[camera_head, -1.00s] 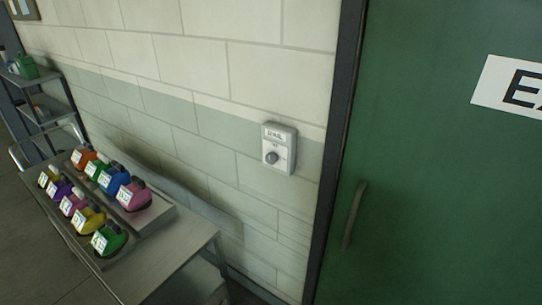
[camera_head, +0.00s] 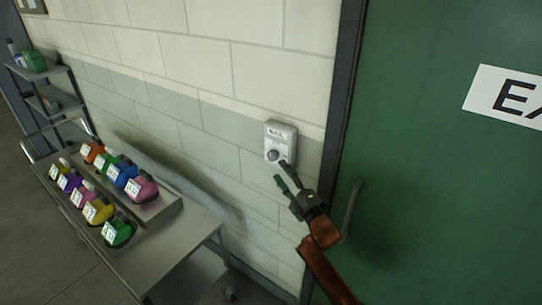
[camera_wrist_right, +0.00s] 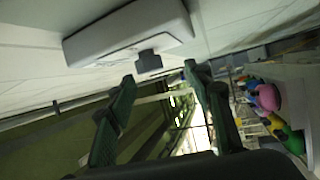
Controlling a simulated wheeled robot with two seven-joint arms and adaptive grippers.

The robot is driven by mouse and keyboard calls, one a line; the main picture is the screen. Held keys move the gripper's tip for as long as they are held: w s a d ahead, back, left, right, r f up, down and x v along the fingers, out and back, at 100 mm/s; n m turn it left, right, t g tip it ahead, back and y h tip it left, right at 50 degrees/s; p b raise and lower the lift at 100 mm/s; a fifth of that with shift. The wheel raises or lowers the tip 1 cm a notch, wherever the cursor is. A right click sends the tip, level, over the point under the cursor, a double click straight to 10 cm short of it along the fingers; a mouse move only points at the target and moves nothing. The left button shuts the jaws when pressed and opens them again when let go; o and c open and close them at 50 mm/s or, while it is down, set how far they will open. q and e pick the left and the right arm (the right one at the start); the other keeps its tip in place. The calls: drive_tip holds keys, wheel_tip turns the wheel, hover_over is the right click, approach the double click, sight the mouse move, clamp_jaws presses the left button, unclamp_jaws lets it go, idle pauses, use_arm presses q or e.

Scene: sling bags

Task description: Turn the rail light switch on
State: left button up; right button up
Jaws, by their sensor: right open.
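The rail light switch (camera_head: 281,134) is a pale grey box with a label and a dark round knob (camera_head: 273,156), mounted on the block wall left of the green door. In the right wrist view the box (camera_wrist_right: 128,33) fills the upper left, with its dark knob (camera_wrist_right: 149,61) sticking out. My right gripper (camera_head: 284,176) is open and empty, close to the knob's lower right. In the right wrist view its fingertips (camera_wrist_right: 158,72) lie to either side of and just short of the knob. Contact cannot be told. My left gripper is not in view.
A green door (camera_head: 445,190) with an exit sign (camera_head: 510,97) and a handle (camera_head: 352,208) stands at the right, close to my right arm. A metal cart (camera_head: 180,250) with several colourful bags (camera_head: 122,172) stands at the left. A shelf (camera_head: 45,95) is behind it.

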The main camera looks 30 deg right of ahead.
sight(272, 159)
drive_tip(key=shift+w+a+r, duration=0.1)
drive_tip(key=shift+w+r, duration=0.05)
drive_tip(key=shift+r, duration=0.4)
drive_tip(key=shift+w+a+r, duration=0.1)
drive_tip(key=shift+w+r, duration=0.05)
drive_tip(key=shift+r, duration=0.35)
drive_tip(key=x, duration=0.6)
drive_tip(key=shift+w, duration=0.4)
drive_tip(key=shift+c, duration=0.3)
drive_tip(key=c, duration=1.1)
